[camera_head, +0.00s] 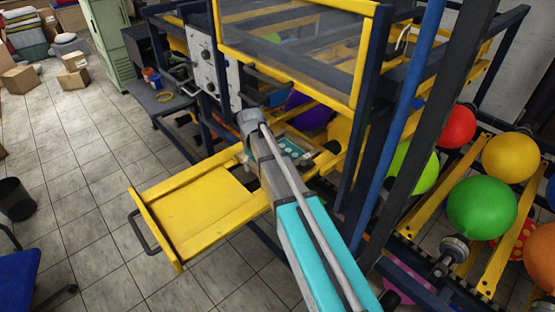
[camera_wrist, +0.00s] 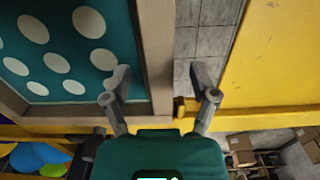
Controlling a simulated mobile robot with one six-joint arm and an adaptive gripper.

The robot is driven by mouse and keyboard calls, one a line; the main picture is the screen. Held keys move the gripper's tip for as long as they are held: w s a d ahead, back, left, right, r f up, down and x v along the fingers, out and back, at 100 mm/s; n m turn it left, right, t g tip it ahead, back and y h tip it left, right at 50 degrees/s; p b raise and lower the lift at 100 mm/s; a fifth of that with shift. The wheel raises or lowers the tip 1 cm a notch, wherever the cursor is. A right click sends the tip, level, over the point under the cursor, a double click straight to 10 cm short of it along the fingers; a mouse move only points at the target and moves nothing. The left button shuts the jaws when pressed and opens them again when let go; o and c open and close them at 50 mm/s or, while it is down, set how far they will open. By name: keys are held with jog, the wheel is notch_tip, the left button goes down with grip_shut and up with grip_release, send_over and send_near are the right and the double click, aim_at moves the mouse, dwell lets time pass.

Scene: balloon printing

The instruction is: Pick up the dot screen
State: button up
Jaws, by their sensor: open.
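The dot screen (camera_wrist: 68,50) is a teal panel with white dots in a tan frame. It fills the left of the wrist view. In the head view a small part of the dot screen (camera_head: 288,148) shows beside my arm, which hides the rest. My gripper (camera_wrist: 161,80) is open. In the wrist view the tan side bar of the frame passes between its two fingers. The left finger is over the inner edge of the screen, and the right finger is over the gap beside it. I cannot tell whether either finger touches the frame. The head view does not show the fingers.
A yellow tray (camera_head: 190,210) with a handle juts from the printing machine, and its yellow surface (camera_wrist: 280,55) lies right of the gap. Blue posts (camera_head: 395,130) and a clear guard (camera_head: 290,45) stand close to my arm. Balloons (camera_head: 481,207) fill the right. Floor at left is open.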

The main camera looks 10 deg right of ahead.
jog(key=shift+f+b, duration=0.4)
jog(key=shift+f, duration=0.3)
grip_shut()
dwell(0.3)
